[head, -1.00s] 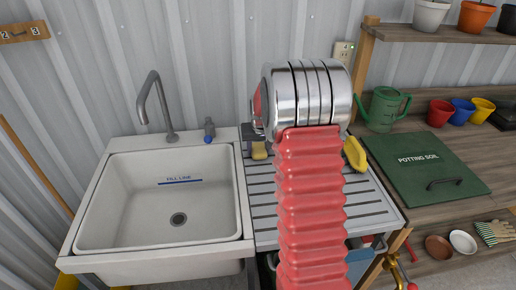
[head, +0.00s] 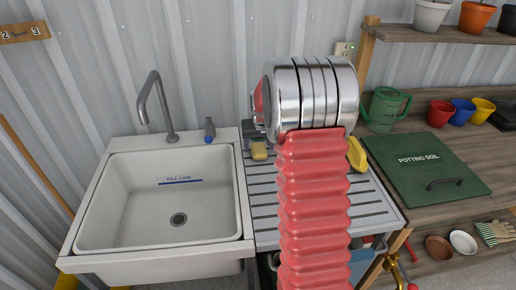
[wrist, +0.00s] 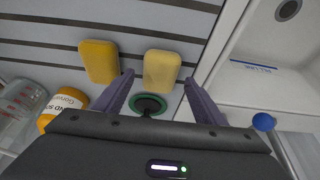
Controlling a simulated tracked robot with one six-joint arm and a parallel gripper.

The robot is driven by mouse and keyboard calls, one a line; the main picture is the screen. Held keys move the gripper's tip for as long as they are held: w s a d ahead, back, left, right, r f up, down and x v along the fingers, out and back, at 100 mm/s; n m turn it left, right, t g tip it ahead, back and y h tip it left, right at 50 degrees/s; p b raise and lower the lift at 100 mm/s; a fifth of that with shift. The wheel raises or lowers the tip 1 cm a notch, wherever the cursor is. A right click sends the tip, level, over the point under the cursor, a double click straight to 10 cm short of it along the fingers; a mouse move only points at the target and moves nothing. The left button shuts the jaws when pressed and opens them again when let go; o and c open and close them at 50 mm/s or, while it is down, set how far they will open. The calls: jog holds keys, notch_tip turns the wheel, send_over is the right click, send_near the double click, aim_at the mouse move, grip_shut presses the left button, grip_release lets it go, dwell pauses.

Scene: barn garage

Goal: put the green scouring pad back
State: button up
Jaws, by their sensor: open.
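A pale yellow sponge-like block (wrist: 162,70) lies on the slatted grey drainboard (wrist: 45,40), between and just beyond the fingertips. It also shows left of my arm in the head view (head: 259,151). A deeper yellow block (wrist: 98,62) lies just left of the fingers in the wrist view. A round green-rimmed thing with a dark middle (wrist: 148,111) is partly hidden behind my gripper body. I cannot tell whether any of these is the green scouring pad.
The white sink (head: 120,215) with its tap (head: 160,105) stands left of the drainboard. A yellow-orange jar (wrist: 68,100) and a clear jug (wrist: 18,110) stand left in the wrist view. A green watering can (head: 384,108) and potting soil lid (head: 425,165) are to the right.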

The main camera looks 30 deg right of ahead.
jog(key=v, duration=1)
dwell(0.3)
jog(key=s+a+r+n, duration=0.1)
jog(key=s+a+r, duration=0.35)
jog(key=a, duration=0.35)
jog(key=s+a+r+n, duration=0.1)
jog(key=s+a+r, duration=0.4)
jog(key=a, duration=0.4)
jog(key=s+a+f+n+y, duration=0.1)
jog(key=s+a, duration=0.4)
jog(key=s, duration=0.4)
jog(key=s+a+f+n+t+y, duration=0.1)
jog(key=s+a+n, duration=0.1)
jog(key=s+a, duration=0.4)
jog(key=s, duration=0.3)
jog(key=shift+t, duration=0.3)
jog(key=shift+s+f, duration=0.1)
